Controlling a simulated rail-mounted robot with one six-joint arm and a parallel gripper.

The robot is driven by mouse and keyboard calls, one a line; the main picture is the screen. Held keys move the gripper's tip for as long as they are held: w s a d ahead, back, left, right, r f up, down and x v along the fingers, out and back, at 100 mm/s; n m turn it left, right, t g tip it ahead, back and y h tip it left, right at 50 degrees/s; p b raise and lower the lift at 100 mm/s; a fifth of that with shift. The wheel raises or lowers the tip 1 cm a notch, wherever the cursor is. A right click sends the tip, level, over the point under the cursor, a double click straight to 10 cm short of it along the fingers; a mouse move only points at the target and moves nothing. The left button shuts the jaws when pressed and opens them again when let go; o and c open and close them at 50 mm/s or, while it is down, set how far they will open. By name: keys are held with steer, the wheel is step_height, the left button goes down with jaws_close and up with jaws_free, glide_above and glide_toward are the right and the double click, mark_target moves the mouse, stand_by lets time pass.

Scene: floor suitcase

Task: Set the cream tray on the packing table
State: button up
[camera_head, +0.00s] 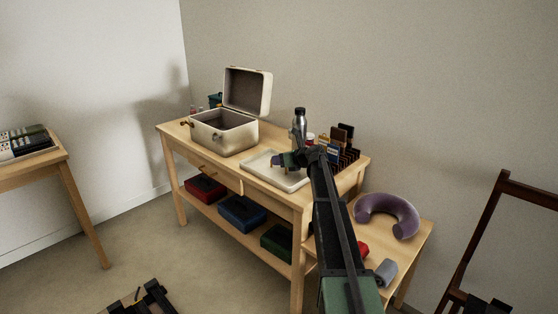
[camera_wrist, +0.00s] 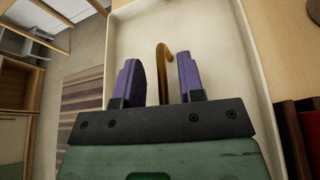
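The cream tray (camera_head: 262,172) lies on the light wood packing table (camera_head: 227,166), to the right of the open suitcase. My gripper (camera_head: 283,159) is over the tray, and my arm hides part of its right side. In the wrist view the pale tray (camera_wrist: 208,55) fills the middle behind my gripper (camera_wrist: 158,72). The two purple fingers stand apart. A curved brass piece (camera_wrist: 160,65) shows between them with a gap on each side. I cannot tell what the brass piece belongs to.
The open cream suitcase (camera_head: 222,133) stands at the table's left. A metal bottle (camera_head: 300,122) and a dark rack (camera_head: 342,143) stand behind the tray. A purple neck pillow (camera_head: 387,215) lies on a lower table at right. Coloured bins (camera_head: 242,211) sit on the shelf below.

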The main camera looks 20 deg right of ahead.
steer(key=p+v, duration=0.3)
steer(key=v, duration=0.7)
steer(key=shift+s+r+p, duration=0.2)
steer(key=shift+r+p, duration=0.05)
steer(key=shift+p, duration=0.1)
steer(key=shift+s+d, duration=0.25)
steer(key=shift+s, duration=0.15)
steer(key=s+a+f+n+g+h, duration=0.1)
steer(key=s+a+f+n+g, duration=0.2)
steer(key=s+a+n, duration=0.5)
steer(key=s+a+f+n+g, duration=0.3)
steer(key=s+a+n, duration=0.25)
steer(key=a, duration=0.45)
steer(key=s+a+f+n+g+h, duration=0.1)
steer(key=s+a+f+n+g, duration=0.2)
steer(key=s+a+n, duration=0.5)
steer(key=s+a+f+n+g+h, duration=0.1)
steer(key=s+a+n+g+h, duration=0.2)
steer(key=s+n, duration=0.8)
steer(key=s+a+h, duration=0.1)
steer(key=a, duration=0.1)
steer(key=shift+s+a+f, duration=0.3)
steer(key=shift+a+f, duration=0.05)
steer(key=shift+a, duration=0.05)
